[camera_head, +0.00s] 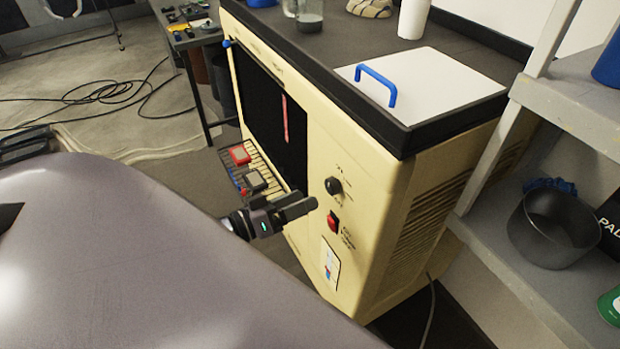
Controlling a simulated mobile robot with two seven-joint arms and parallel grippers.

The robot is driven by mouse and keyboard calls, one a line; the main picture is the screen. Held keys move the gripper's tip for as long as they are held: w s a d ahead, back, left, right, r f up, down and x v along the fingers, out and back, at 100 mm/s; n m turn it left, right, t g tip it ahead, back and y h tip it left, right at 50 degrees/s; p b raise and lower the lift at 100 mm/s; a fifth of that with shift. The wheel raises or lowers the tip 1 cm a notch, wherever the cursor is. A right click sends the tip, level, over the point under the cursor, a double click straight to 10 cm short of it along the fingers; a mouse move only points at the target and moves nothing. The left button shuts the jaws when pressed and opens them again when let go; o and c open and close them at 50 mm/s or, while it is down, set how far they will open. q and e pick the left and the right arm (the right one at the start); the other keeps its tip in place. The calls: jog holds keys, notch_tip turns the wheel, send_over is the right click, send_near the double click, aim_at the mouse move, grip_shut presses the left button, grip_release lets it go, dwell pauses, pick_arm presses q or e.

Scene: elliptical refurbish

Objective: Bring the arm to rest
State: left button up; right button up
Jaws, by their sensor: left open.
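My left gripper (298,207) is open, with nothing seen between its fingers. It is in front of the cream machine (370,215), near the black knob (333,186) and red switch (333,222). I cannot tell whether it touches the machine's front. A large grey-violet part of my own body fills the lower left and hides the rest of the arm. My right gripper is not in view.
A wire rack (233,178) with a red block (240,155) and a grey block (256,179) juts from the machine's dark opening (262,110). A blue handle (377,82) stands on a white panel on top. Grey shelves (582,105) stand at right, holding a dark pot (553,230).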

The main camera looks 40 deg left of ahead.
pick_arm(q)
jog(key=shift+s+a, duration=0.2)
jog(key=shift+s, duration=0.25)
dwell(0.3)
